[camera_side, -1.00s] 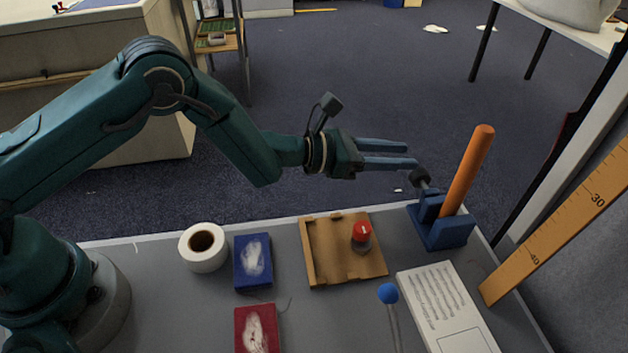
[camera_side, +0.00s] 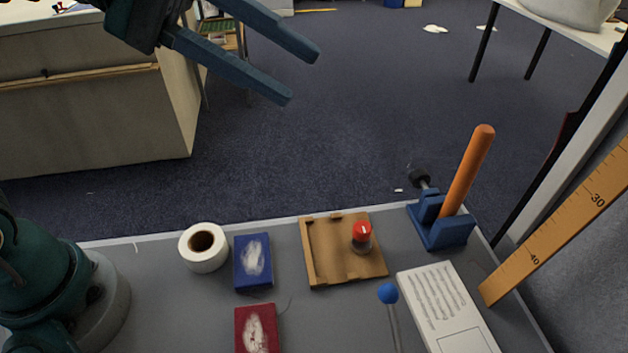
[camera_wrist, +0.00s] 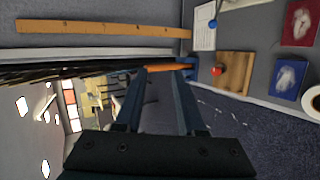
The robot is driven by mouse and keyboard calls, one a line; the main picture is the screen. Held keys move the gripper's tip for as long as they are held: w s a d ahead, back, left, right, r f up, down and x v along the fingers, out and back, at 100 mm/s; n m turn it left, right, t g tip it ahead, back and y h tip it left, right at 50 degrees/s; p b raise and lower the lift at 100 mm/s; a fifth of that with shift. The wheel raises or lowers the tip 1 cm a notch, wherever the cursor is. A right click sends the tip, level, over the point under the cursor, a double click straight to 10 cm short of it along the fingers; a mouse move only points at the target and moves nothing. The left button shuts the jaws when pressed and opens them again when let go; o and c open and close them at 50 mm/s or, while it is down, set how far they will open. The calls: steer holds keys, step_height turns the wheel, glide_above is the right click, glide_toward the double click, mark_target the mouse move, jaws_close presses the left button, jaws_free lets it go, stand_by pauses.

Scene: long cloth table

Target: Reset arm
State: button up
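My gripper (camera_side: 300,72) is at the top left of the side view, high above the table (camera_side: 180,315). Its two blue fingers are apart with nothing between them. In the wrist view my gripper (camera_wrist: 160,85) also shows spread fingers, and the table's objects lie beyond them to the upper right. The rest of my raised arm is mostly out of the side view.
A tape roll (camera_side: 203,247), a blue box (camera_side: 253,261), a red box (camera_side: 257,328) and a wooden tray (camera_side: 320,250) with a red-topped knob (camera_side: 361,237) lie on the table. An orange stick (camera_side: 467,170) stands in a blue holder (camera_side: 447,232). A ruler (camera_side: 560,235) leans at right.

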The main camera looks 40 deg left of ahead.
steer(key=s+a+f+m+y, duration=0.3)
steer(key=s+a+f+y, duration=0.1)
steer(key=a+f+y, duration=0.1)
steer(key=s+a+f+m+y, duration=0.3)
steer(key=a+f, duration=0.4)
steer(key=a, duration=0.3)
steer(key=shift+s+f+y, duration=0.25)
steer(key=shift+s+y, duration=0.2)
steer(key=shift+y, duration=0.75)
steer(key=shift+a, duration=0.1)
